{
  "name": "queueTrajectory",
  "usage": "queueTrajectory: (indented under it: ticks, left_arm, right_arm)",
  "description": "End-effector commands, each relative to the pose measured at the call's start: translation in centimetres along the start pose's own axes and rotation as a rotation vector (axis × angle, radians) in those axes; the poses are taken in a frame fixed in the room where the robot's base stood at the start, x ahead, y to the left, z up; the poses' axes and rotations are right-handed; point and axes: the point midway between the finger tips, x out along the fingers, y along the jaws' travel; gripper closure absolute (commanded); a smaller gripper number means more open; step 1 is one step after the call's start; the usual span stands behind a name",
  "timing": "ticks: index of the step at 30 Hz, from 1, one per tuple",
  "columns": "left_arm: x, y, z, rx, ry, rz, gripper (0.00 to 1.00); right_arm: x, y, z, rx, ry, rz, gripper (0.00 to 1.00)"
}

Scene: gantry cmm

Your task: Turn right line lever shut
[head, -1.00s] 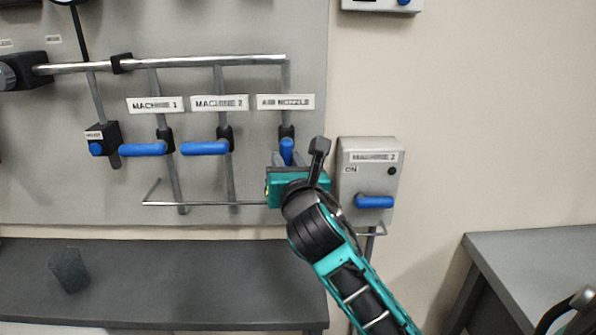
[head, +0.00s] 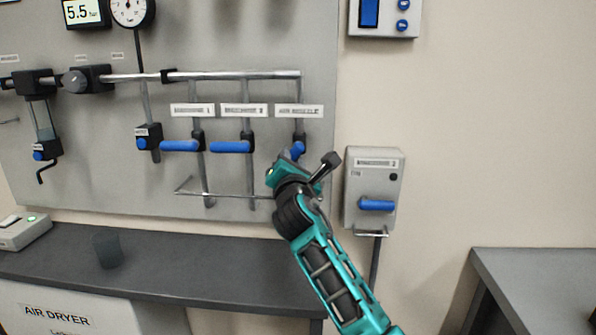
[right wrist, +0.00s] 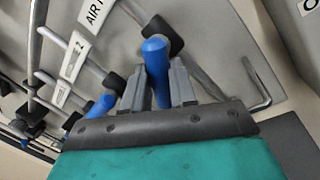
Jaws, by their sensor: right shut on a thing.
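The right line's valve has a blue lever (head: 298,150) under the "AIR NOZZLE" label (head: 299,111). The lever slants down to the left from its black valve body (head: 299,138), between in line with the pipe and crosswise. My right gripper (head: 289,158) is at the lever, its fingers mostly hidden behind its own housing. In the right wrist view the same lever (right wrist: 156,58) stands between the two grey fingers of the right gripper (right wrist: 160,88), which is shut on it. My left gripper is not in view.
The Machine 1 lever (head: 179,146) and Machine 2 lever (head: 230,147) lie crosswise to the left. A bent rod (head: 225,195) runs below them. A grey switch box (head: 373,185) with a blue handle is close on the right. A dark bench (head: 190,270) is below.

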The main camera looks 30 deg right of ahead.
Motion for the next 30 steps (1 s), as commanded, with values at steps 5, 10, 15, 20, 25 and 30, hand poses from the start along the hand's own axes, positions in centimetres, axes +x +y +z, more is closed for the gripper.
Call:
queueTrajectory:
  ticks: [5,10,15,20,25,30]
  left_arm:
    - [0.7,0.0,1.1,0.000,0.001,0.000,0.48]
    - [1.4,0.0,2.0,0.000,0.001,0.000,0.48]
    - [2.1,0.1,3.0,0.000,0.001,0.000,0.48]
    - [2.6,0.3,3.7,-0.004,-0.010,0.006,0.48]
    - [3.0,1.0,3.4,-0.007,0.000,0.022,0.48]
    - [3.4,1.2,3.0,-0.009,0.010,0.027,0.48]
  right_arm:
    - [0.1,0.4,-0.1,0.168,-0.036,0.003,1.00]
    - [0.2,0.7,-0.1,0.327,-0.068,0.002,1.00]
    - [0.3,1.1,0.0,0.485,-0.099,0.003,1.00]
    - [0.3,1.4,0.2,0.623,-0.126,0.002,1.00]
    - [0.4,1.7,0.4,0.746,-0.150,0.002,1.00]
    - [0.5,1.9,0.6,0.834,-0.169,0.003,1.00]
